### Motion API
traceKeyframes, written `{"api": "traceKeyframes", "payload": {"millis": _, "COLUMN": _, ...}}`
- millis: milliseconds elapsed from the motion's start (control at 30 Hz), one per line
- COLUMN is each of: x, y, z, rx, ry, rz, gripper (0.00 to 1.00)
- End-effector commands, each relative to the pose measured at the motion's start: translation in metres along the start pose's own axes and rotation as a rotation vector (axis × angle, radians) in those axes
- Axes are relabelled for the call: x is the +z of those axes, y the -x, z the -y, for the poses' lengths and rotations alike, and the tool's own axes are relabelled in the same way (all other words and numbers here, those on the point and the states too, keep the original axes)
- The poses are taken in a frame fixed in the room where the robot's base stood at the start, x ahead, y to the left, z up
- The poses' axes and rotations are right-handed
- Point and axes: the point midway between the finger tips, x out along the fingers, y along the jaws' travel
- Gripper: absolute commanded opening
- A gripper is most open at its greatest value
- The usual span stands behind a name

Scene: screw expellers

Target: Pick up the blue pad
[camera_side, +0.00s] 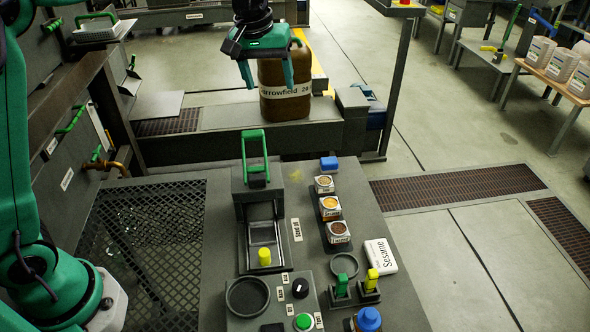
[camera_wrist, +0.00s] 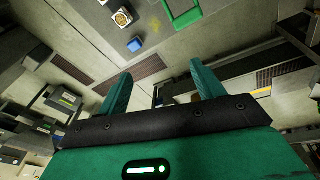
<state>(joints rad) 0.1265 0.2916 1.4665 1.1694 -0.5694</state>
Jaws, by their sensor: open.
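The blue pad (camera_side: 329,163) is a small block at the far edge of the grey work table, just beyond a row of sample cups. It also shows in the wrist view (camera_wrist: 134,44), above and between the two fingertips. My gripper (camera_side: 267,78) is open and empty. It hangs high in front of a brown container, up and to the left of the pad in the side view, well apart from it. Its two green fingers also show in the wrist view (camera_wrist: 160,72). Nothing hides the pad.
A sample cup (camera_side: 324,184) stands close to the pad, with more cups in line. A green-handled press (camera_side: 257,175) stands left of it. The brown container (camera_side: 286,100) stands behind my gripper. A white Sesame box (camera_side: 381,256) and a blue knob (camera_side: 368,319) are nearer the front.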

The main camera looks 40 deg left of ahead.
Motion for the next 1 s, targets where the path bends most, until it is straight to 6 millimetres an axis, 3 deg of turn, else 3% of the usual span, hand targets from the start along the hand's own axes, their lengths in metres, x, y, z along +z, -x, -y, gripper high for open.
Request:
{"api": "traceKeyframes", "payload": {"millis": 200, "x": -0.024, "y": -0.039, "z": -0.029, "rx": -0.025, "ry": 0.069, "rz": 0.042, "gripper": 0.67}}
{"api": "traceKeyframes", "payload": {"millis": 500, "x": -0.045, "y": -0.098, "z": -0.064, "rx": -0.062, "ry": 0.166, "rz": 0.090, "gripper": 0.67}}
{"api": "traceKeyframes", "payload": {"millis": 1000, "x": -0.051, "y": -0.203, "z": -0.103, "rx": -0.133, "ry": 0.314, "rz": 0.151, "gripper": 0.67}}
